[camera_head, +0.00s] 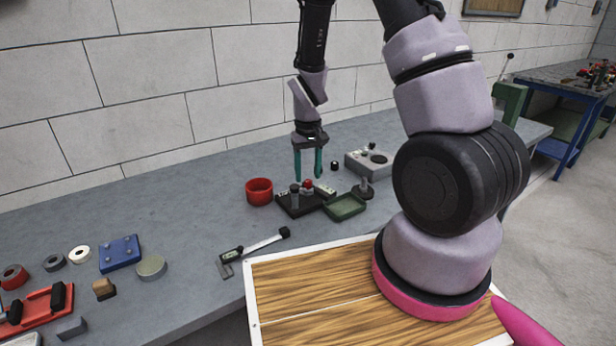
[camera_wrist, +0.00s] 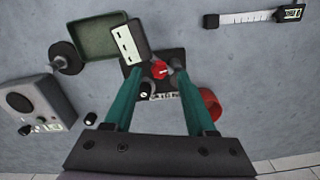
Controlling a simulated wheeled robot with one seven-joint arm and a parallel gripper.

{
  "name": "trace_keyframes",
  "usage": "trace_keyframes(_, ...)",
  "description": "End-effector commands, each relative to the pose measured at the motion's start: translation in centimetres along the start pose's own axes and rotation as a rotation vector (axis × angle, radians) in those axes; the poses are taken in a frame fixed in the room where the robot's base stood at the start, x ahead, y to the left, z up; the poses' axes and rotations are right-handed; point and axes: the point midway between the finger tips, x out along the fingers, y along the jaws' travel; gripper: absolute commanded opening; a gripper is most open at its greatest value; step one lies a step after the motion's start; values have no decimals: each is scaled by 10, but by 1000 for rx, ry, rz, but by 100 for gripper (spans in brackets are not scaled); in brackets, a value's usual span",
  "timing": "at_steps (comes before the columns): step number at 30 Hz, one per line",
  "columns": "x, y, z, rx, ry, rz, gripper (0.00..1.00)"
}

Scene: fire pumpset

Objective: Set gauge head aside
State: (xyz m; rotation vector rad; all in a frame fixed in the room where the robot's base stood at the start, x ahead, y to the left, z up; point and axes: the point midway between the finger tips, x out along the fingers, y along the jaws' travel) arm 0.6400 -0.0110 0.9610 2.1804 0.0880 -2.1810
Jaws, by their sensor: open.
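My gripper (camera_head: 308,174) is open, pointing down over the bench, with its two teal fingers apart. In the wrist view my gripper (camera_wrist: 159,78) has its fingertips on either side of a red knob (camera_wrist: 159,69); I cannot tell if they touch anything. The red knob (camera_head: 307,185) is above a dark base (camera_head: 297,207). A pale block with dark marks (camera_wrist: 130,43) lies beside the knob, partly over the dark base and close to the green tray (camera_wrist: 92,37). I cannot tell for sure which of these parts is the gauge head. The green tray (camera_head: 345,206) looks empty.
A red cup (camera_head: 259,191) stands left of the dark base. A grey box with a round opening (camera_head: 369,162) and a dark round-based stand (camera_head: 363,188) are to the right. A caliper (camera_head: 255,246) lies in front. Bench between the caliper and red cup is clear.

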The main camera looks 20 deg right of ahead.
Motion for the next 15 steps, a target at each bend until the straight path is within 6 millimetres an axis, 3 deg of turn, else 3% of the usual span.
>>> trace_keyframes(9, -65, 0, -1, 0, 6, -1, 56)
trace_keyframes(15, -87, 0, -1, -1, 3, 0, 56)
